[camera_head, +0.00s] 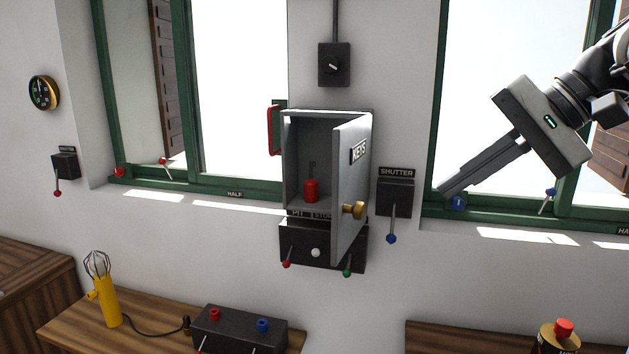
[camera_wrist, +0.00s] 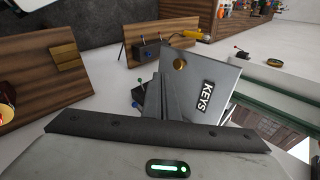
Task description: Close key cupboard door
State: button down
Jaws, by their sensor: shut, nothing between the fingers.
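The grey key cupboard (camera_head: 303,150) hangs on the white wall between two green-framed windows. Its door (camera_head: 350,190), labelled KEYS and fitted with a brass knob (camera_head: 354,210), stands open, swung out from the right side. A red object (camera_head: 311,190) is inside. My gripper (camera_head: 441,191) is right of the cupboard, in front of the right window, pointing down and left. Its fingers are together and empty, apart from the door in the head view. In the wrist view, the door (camera_wrist: 203,80) with its knob (camera_wrist: 180,64) lies beyond the fingers (camera_wrist: 158,88).
A SHUTTER lever box (camera_head: 396,195) is on the wall between the door and my gripper. A black box (camera_head: 322,245) with several levers sits below the cupboard. A blue-knobbed window handle (camera_head: 457,203) is close to my fingertips in the picture. Benches stand below.

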jog(key=r, duration=0.2)
send_near(363, 213)
jog(key=d+f+x, duration=0.1)
jog(key=x, duration=0.3)
jog(key=shift+w+a, duration=0.2)
jog(key=shift+a, duration=0.8)
